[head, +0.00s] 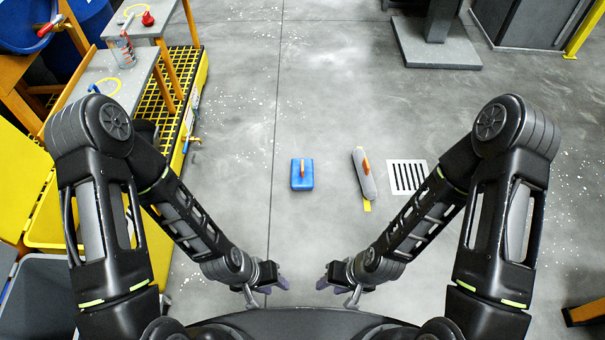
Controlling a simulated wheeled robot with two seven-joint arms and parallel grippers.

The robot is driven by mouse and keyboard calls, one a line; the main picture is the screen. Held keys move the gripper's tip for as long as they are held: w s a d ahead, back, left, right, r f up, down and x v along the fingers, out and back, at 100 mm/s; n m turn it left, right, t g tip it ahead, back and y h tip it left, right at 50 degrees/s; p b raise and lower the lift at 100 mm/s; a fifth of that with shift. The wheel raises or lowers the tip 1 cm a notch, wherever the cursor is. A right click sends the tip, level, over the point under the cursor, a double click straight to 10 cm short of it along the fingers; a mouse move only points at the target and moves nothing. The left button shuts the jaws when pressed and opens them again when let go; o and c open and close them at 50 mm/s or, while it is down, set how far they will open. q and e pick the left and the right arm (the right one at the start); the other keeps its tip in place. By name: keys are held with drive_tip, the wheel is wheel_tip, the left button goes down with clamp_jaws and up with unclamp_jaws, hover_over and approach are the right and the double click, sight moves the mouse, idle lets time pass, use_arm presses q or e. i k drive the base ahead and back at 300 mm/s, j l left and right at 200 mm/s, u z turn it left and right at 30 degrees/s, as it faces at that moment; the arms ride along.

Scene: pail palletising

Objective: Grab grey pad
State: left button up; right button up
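A long grey pad (362,182) with an orange handle on top and a yellow tab at its near end lies on the concrete floor, right of centre. A blue block (302,183) with a red-orange handle lies on the floor to its left. My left gripper (268,293) is at the bottom centre, nearer to me than both. It looks open and empty, its fingers apart. My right gripper (337,290) is just to its right, also seemingly open and empty. Neither touches the pad.
A floor drain grate (408,177) lies right of the pad. On the left are grey-topped tables (130,75), a yellow grated pallet (190,75) and yellow bins (50,215). A grey base plate (435,52) with a post stands at the back right. The central floor is mostly clear.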

sight(301, 179)
drive_tip(key=i+l, duration=0.35)
drive_tip(key=i+l+z, duration=0.1)
drive_tip(key=i+l, duration=0.3)
drive_tip(key=i, duration=0.15)
drive_tip(key=i+l, duration=0.3)
drive_tip(key=i, duration=0.15)
drive_tip(key=i+l+z, duration=0.1)
drive_tip(key=i+l, duration=0.25)
drive_tip(key=i, duration=0.15)
